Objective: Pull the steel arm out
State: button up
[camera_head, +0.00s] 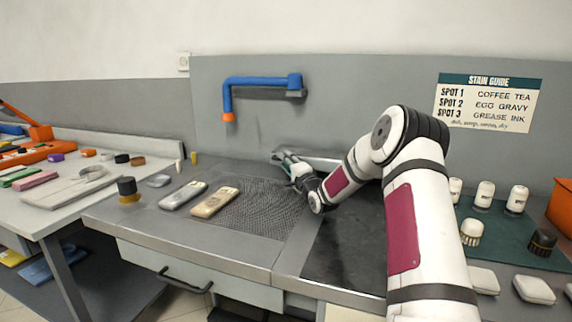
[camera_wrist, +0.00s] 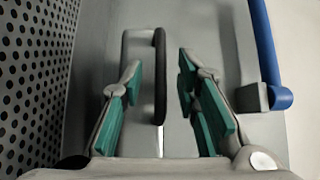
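The steel arm (camera_head: 322,158) is a flat grey bar low on the back panel, partly hidden behind my arm and gripper. In the wrist view a pale steel plate (camera_wrist: 138,50) carries a dark bar handle (camera_wrist: 160,75); I take this to be the steel arm. My gripper (camera_head: 284,160) is at its left part in the head view. In the wrist view my gripper (camera_wrist: 160,80) is open, with one green-padded finger on each side of the dark handle. Gaps show between both pads and the handle.
A blue arm with an orange tip (camera_head: 262,82) is mounted on the panel above; its blue tube shows at right in the wrist view (camera_wrist: 266,60). A perforated plate (camera_head: 262,208) lies below my gripper. Bottles (camera_head: 517,199) stand at right. Two small boxes (camera_head: 215,202) lie left.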

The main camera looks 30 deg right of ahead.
grip_shut()
jog(key=s+a+n+y+p, duration=0.1)
jog(key=s+a+y+p, duration=0.1)
jog(key=s+p, duration=0.1)
jog(key=s+a+n+y+p, duration=0.1)
jog(key=s+a+y+p, duration=0.1)
jog(key=s, duration=0.4)
jog(key=s+a+n+y+p, duration=0.2)
jog(key=s+a+y+p, duration=0.1)
jog(key=s, duration=0.2)
jog(key=shift+r+p, duration=0.2)
jog(key=shift+p, duration=0.1)
jog(key=s+n+g+y+p, duration=0.1)
jog(key=s+y, duration=0.1)
jog(key=s, duration=0.2)
jog(key=s+a+n+g+y+p, duration=0.1)
jog(key=s+p, duration=0.1)
jog(key=s, duration=0.2)
jog(key=s+a+n+y+p, duration=0.1)
jog(key=s+y+p, duration=0.1)
jog(key=s, duration=0.2)
jog(key=shift+f+n+g+y, duration=0.15)
jog(key=shift+n+g+y, duration=0.15)
jog(key=shift+g, duration=0.1)
jog(key=shift+s+f+n+y+p, duration=0.15)
jog(key=shift+s+n+y+p, duration=0.2)
jog(key=shift+s, duration=0.3)
jog(key=shift+g, duration=0.3)
jog(key=shift+s, duration=0.1)
